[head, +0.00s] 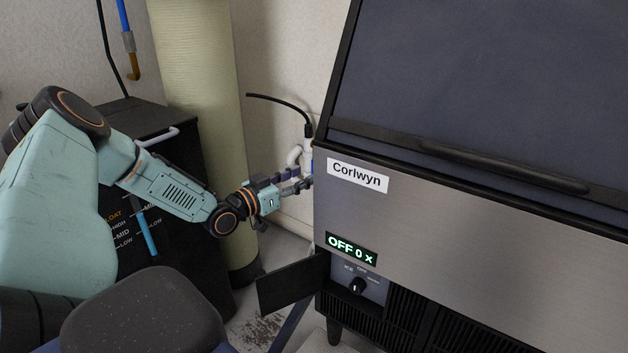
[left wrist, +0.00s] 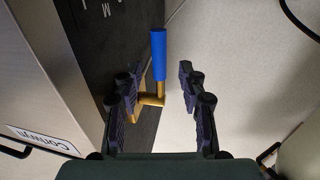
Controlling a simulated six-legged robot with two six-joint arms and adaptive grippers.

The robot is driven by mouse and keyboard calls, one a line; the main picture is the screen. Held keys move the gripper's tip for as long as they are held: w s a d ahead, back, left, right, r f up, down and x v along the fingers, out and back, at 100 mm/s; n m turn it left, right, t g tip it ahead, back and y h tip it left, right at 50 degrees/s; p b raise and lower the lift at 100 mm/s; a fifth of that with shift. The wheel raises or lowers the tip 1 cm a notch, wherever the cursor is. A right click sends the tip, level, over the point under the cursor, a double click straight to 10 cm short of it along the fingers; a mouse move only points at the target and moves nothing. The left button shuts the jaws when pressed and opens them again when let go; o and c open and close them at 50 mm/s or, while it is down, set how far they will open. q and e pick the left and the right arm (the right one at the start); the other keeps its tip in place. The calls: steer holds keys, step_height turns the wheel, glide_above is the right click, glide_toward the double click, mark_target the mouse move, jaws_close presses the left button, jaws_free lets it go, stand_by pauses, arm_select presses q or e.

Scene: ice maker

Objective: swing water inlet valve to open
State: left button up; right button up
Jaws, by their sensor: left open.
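My left gripper (head: 301,178) reaches in from the left to the side of the ice maker (head: 450,230). It is open. In the left wrist view, the water inlet valve's blue lever handle (left wrist: 159,52) stands between the spread fingers (left wrist: 157,85), with its brass body (left wrist: 150,100) at its lower end. The handle points up in that view, and I see no finger touching it. In the head view the valve is mostly hidden behind the ice maker's edge and my fingers. My right gripper is not in view.
A white pipe fitting with a black cable (head: 283,100) is close to my gripper. A tall cream cylinder (head: 200,110) and a black cabinet (head: 165,235) stand at left. A small door (head: 290,284) hangs open below the "OFF 0 x" display (head: 351,249). The wall is close behind.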

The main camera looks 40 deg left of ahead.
arm_select(q)
steer(key=w+b, duration=0.1)
steer(key=w, duration=0.1)
steer(key=w+b, duration=0.1)
steer(key=w, duration=0.1)
steer(key=shift+d, duration=0.2)
steer(key=shift+s, duration=0.15)
steer(key=c, duration=0.4)
jaws_close()
